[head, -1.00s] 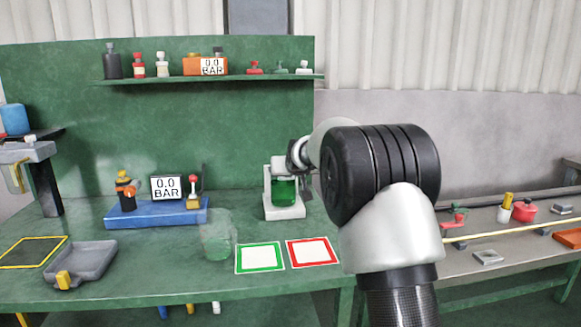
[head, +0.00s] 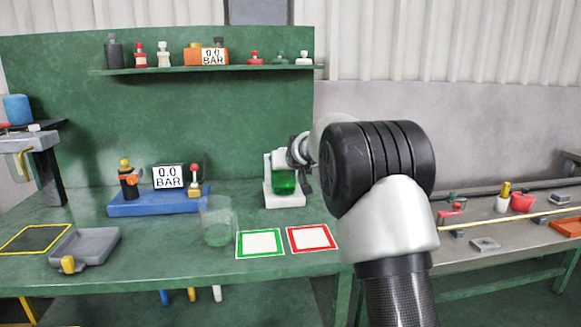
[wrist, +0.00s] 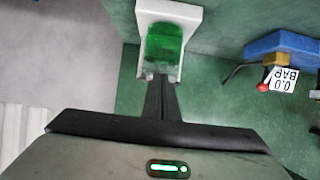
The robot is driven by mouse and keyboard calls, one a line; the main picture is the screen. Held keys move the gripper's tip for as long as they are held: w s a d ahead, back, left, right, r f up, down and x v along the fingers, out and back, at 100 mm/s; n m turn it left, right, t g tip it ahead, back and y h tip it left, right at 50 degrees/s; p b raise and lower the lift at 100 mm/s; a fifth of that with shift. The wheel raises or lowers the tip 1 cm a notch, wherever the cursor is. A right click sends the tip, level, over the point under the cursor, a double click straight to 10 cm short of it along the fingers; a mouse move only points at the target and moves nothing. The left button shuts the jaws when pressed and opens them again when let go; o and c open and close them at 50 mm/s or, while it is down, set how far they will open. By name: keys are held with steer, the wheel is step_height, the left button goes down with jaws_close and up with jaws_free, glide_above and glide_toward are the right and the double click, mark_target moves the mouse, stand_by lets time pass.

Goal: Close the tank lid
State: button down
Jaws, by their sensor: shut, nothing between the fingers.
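The tank with green liquid (head: 284,183) stands in a white holder (head: 285,201) on the green bench, in front of the back panel. It also shows at the top of the wrist view (wrist: 165,45). My gripper (wrist: 163,79) is shut and empty, with its fingertips at the near edge of the tank. In the head view my gripper (head: 305,182) is at the right side of the tank, partly covered by my arm. I cannot make out the lid clearly or tell whether the fingers touch it.
A blue base with a gauge (head: 168,177) reading 0.0 BAR stands left of the tank. A grey tray (head: 88,247) is at left.

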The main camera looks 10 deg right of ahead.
steer(key=s+r+g+p, duration=0.1)
steer(key=s+r, duration=0.1)
steer(key=s, duration=1.2)
steer(key=s+r+g+p, duration=0.1)
steer(key=s+r+g, duration=0.1)
steer(key=s, duration=1.2)
steer(key=s+f+g, duration=0.2)
steer(key=s+f, duration=0.1)
steer(key=s, duration=1)
steer(key=s+f+g, duration=0.2)
steer(key=s, duration=1.1)
step_height(320, 180, up, 22)
steer(key=p, duration=2.2)
steer(key=shift+s+r+p, duration=0.15)
steer(key=shift+s+p, duration=0.2)
steer(key=shift+a, duration=0.1)
